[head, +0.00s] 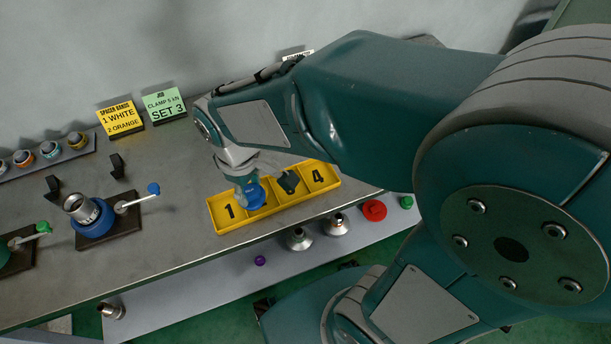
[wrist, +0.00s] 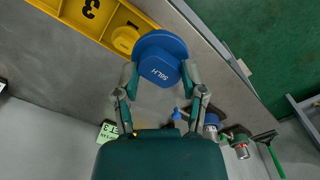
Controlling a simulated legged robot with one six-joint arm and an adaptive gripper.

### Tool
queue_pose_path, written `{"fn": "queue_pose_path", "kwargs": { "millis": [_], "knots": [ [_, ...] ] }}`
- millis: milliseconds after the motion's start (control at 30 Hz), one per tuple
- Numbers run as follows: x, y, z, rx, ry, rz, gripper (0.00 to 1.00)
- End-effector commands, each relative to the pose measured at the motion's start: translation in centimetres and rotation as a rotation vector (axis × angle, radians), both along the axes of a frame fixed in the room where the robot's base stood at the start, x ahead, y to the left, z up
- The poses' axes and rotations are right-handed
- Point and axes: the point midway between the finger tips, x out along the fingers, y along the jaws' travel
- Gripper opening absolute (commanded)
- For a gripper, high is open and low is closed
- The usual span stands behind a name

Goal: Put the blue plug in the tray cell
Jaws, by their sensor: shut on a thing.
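My gripper (wrist: 160,88) is shut on the blue plug (wrist: 160,62), a round cap with lettering, held between the two fingertips. In the head view the plug (head: 256,196) shows below my wrist, over the yellow tray (head: 222,226) near its cell 1 side. My gripper (head: 266,188) covers part of the middle cells there. Cells marked 1 and 4 are readable in the head view. In the wrist view the tray (wrist: 82,38) shows a cell marked 3 and a round yellow shape beside the plug. I cannot tell the plug's height above the tray.
A vise with a blue base (head: 95,226) and a green-handled one (head: 14,255) stand left. Signs (head: 120,118) stand at the back. On the lower shelf sit metal fittings (head: 299,239), a red cap (head: 374,210), a green cap (head: 407,202) and a purple knob (head: 260,260).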

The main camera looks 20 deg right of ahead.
Motion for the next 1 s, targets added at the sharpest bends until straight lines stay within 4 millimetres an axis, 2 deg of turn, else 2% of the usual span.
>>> {"fn": "queue_pose_path", "kwargs": {
  "millis": [433, 600, 867, 1000],
  "knots": [
    [5.3, -8.5, -4.4, 0.011, 0.006, -0.007, 0.00],
    [6.8, -10.0, -7.4, 0.008, 0.006, -0.004, 0.00],
    [8.0, -11.1, -9.7, 0.004, 0.003, -0.002, 0.00],
    [8.0, -11.4, -11.9, 0.006, 0.005, 0.000, 0.00]
  ]
}}
